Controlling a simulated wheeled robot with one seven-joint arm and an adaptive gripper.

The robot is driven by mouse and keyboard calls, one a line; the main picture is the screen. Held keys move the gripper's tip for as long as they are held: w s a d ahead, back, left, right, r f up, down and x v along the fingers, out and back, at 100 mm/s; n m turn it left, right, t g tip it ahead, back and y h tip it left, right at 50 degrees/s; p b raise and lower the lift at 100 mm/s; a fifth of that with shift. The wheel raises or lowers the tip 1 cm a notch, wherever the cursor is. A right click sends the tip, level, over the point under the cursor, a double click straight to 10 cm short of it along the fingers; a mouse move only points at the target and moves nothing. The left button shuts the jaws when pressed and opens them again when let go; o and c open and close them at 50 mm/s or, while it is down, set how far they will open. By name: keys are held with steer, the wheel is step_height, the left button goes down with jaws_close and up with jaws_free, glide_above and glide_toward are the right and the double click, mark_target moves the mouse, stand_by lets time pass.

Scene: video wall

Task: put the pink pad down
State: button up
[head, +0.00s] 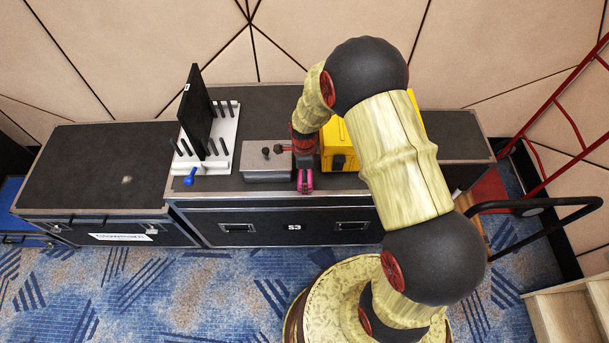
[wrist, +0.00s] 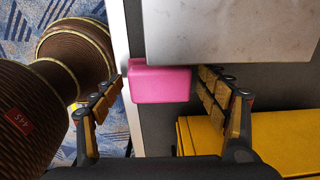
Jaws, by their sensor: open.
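The pink pad (head: 305,182) is at the front edge of the black case top, just right of the grey metal box. In the wrist view the pad (wrist: 160,84) lies between the fingertips of my gripper (wrist: 162,88), next to the grey box's edge. The jaws are open, with a narrow gap showing on each side of the pad. In the head view my gripper (head: 304,160) points down at the pad and partly hides it. I cannot tell whether the pad's underside rests fully on the case.
The grey metal box (head: 266,172) stands close to the left, also seen in the wrist view (wrist: 230,25). A yellow case (head: 337,150) is close to the right. A white rack (head: 215,155) holds a black panel farther left.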

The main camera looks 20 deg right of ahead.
steer(key=shift+r, duration=0.1)
steer(key=s+r+n+t+p, duration=0.1)
steer(key=s+r+n, duration=0.15)
steer(key=r, duration=0.85)
steer(key=s+r+n+t+p, duration=0.1)
steer(key=r+n, duration=0.3)
steer(key=r, duration=0.6)
steer(key=s+r+n+t+p, duration=0.1)
steer(key=s+r+n, duration=0.15)
steer(key=r, duration=0.85)
steer(key=s+r+n+t, duration=0.2)
steer(key=s+r+n, duration=0.9)
steer(key=s, duration=0.5)
steer(key=shift+r+n+t, duration=0.3)
steer(key=shift+n, duration=0.5)
steer(key=shift+o, duration=0.5)
